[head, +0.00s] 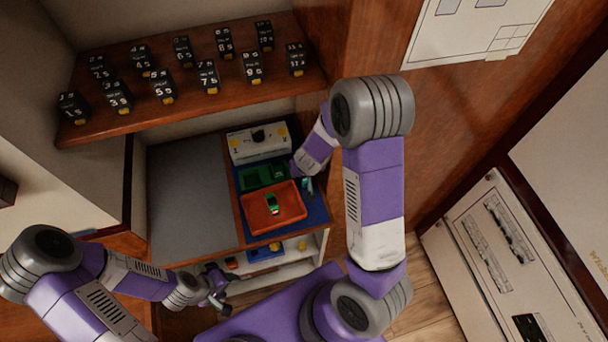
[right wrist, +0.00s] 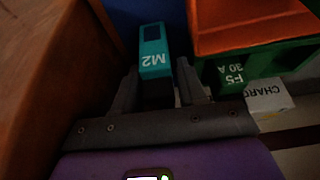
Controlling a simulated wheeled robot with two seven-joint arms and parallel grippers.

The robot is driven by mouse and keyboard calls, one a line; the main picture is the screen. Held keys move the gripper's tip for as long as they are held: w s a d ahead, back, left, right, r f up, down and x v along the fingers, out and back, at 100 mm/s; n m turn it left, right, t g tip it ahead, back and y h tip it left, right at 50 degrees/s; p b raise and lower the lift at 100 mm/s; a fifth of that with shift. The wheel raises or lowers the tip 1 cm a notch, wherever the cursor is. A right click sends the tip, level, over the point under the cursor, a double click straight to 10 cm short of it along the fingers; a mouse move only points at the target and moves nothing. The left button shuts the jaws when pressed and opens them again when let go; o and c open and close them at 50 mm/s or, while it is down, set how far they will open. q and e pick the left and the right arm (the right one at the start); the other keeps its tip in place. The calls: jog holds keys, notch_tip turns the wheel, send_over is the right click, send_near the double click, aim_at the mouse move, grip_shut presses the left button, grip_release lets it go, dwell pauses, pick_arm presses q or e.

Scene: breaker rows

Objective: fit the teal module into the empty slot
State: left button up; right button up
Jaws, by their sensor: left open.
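The teal module (right wrist: 155,52), marked M2, stands between the fingertips of my right gripper (right wrist: 158,75) in the right wrist view. Its sides are close to both fingers, and I cannot tell if they touch it. In the head view the teal module (head: 308,186) is a small patch on the blue mat (head: 312,211), right of the orange tray, beside my right gripper (head: 302,172). My left gripper (head: 220,297) is open and empty at the lower left, near the low shelf. A white panel (head: 470,240) with dark breaker rows stands at the right; I cannot make out an empty slot.
The orange tray (head: 257,222) holds a green module (head: 272,203). Behind it are a green tray (head: 256,178) and a white box with a knob (head: 259,149). Black numbered modules (head: 208,77) stand on the upper shelf (head: 100,130). The grey surface (head: 188,190) is bare. A wooden wall is close on the right.

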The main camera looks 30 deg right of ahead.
jog(key=c, duration=0.7)
jog(key=shift+r, duration=0.15)
